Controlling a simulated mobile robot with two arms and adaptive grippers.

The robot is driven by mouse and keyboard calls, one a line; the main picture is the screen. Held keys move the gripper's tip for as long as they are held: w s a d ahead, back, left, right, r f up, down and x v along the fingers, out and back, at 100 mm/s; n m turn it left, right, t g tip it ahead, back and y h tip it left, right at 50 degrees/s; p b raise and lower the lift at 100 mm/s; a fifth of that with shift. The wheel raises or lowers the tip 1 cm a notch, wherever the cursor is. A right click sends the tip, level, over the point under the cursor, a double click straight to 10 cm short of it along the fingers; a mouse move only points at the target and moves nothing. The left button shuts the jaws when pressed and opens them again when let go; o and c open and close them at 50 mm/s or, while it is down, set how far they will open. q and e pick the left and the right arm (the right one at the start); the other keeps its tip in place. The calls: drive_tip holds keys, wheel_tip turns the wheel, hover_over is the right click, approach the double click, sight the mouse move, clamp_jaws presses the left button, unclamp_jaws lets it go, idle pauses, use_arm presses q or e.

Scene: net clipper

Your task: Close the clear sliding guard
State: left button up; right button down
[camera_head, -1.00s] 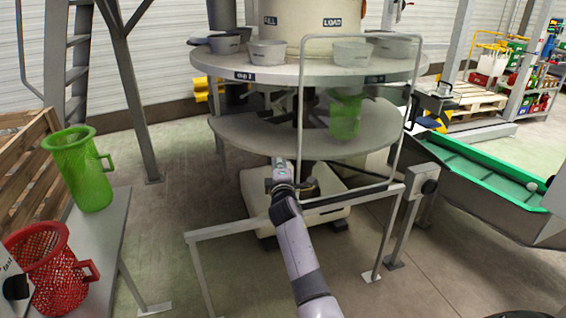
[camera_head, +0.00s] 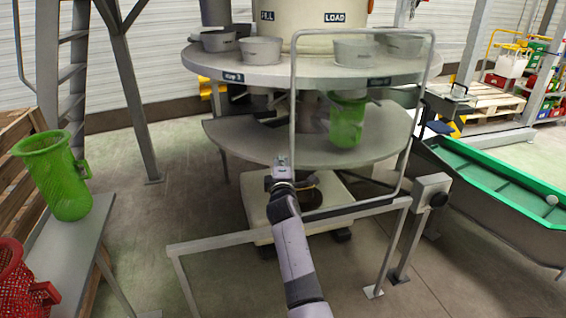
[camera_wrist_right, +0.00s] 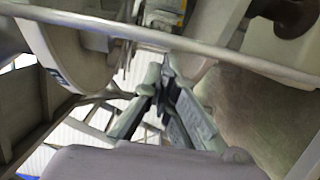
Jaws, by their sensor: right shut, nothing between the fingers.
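The clear sliding guard (camera_head: 433,75) is a see-through panel in a grey tube frame. It stands upright across the right part of the round machine's front, over a low rail (camera_head: 215,243). The rail's left part has no guard over it. My right gripper (camera_head: 281,162) is shut and empty, at the lower left of the guard's frame. I cannot tell whether it touches the frame. In the right wrist view its fingers (camera_wrist_right: 166,72) are together, and a pale bar (camera_wrist_right: 150,36) crosses beyond them. My left gripper is out of view.
A green mesh basket (camera_head: 347,122) stands on the lower disc (camera_head: 245,145) behind the guard. Grey pots (camera_head: 355,53) sit on the upper disc. At the left, a bench (camera_head: 70,250) holds green and red baskets. A green-lined trough (camera_head: 490,185) is at the right.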

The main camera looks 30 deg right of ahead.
sight(301, 157)
drive_tip(key=d+p, duration=0.1)
drive_tip(key=d, duration=0.1)
drive_tip(key=s+d+p, duration=0.1)
drive_tip(key=d, duration=0.3)
drive_tip(key=shift+s+r+p, duration=0.1)
drive_tip(key=shift+s+p, duration=0.3)
drive_tip(key=shift+d, duration=0.1)
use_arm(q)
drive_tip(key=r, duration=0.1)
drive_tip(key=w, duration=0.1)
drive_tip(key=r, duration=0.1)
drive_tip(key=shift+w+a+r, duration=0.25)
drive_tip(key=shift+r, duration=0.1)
